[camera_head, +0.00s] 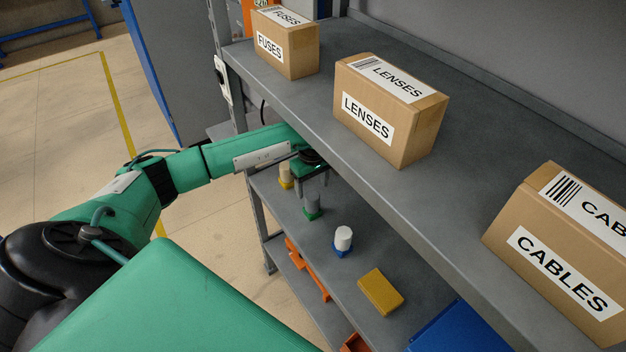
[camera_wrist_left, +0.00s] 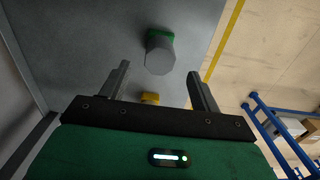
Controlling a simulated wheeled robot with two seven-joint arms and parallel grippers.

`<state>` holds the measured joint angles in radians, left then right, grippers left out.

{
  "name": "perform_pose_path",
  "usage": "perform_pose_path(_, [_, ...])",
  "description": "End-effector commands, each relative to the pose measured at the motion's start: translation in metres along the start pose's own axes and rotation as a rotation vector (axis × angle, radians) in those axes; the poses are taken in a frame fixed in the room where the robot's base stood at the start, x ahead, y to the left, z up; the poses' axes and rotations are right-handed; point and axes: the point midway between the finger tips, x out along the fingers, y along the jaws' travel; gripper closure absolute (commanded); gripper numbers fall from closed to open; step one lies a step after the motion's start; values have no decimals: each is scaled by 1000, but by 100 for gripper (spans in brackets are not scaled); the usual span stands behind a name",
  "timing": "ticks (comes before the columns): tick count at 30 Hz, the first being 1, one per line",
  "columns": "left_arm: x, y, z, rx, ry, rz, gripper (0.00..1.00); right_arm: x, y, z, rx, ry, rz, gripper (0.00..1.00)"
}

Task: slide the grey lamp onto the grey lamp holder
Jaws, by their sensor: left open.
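A grey cylindrical lamp (camera_head: 312,201) with a green base stands on the lower shelf in the head view. It also shows in the left wrist view (camera_wrist_left: 159,55), ahead of the fingers and in line with the gap between them. My left gripper (camera_head: 312,181) is just above the grey lamp, under the edge of the upper shelf. In the left wrist view the gripper (camera_wrist_left: 158,70) is open, its fingers apart and nothing visibly gripped. I cannot pick out a separate grey lamp holder. My right gripper is not in view.
A cream piece with a yellow base (camera_head: 286,176) and a white piece with a blue base (camera_head: 343,240) flank the grey lamp. A yellow block (camera_head: 380,291) lies nearer. The upper shelf (camera_head: 300,95), carrying cartons, overhangs closely. A blue bin (camera_head: 458,330) sits lower right.

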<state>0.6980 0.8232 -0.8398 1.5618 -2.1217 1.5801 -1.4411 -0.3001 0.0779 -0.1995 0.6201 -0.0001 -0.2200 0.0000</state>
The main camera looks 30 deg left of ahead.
Motion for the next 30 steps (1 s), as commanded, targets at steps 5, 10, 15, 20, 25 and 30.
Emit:
perform_pose_path(5, [27, 0, 1, -2, -4, -2, 36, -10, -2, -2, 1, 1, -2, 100])
perform_pose_path(10, [48, 0, 2, -1, -4, 0, 36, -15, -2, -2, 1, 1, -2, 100])
perform_pose_path(15, [58, 1, 2, -1, -4, 3, 36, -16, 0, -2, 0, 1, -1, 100])
perform_pose_path(20, [59, 1, 1, -1, -3, 3, 36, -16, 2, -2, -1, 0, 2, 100])
perform_pose_path(25, [59, 0, 1, -1, -3, 3, 52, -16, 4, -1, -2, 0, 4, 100])
perform_pose_path(30, [59, 0, 1, -1, -3, 3, 84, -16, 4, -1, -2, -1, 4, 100])
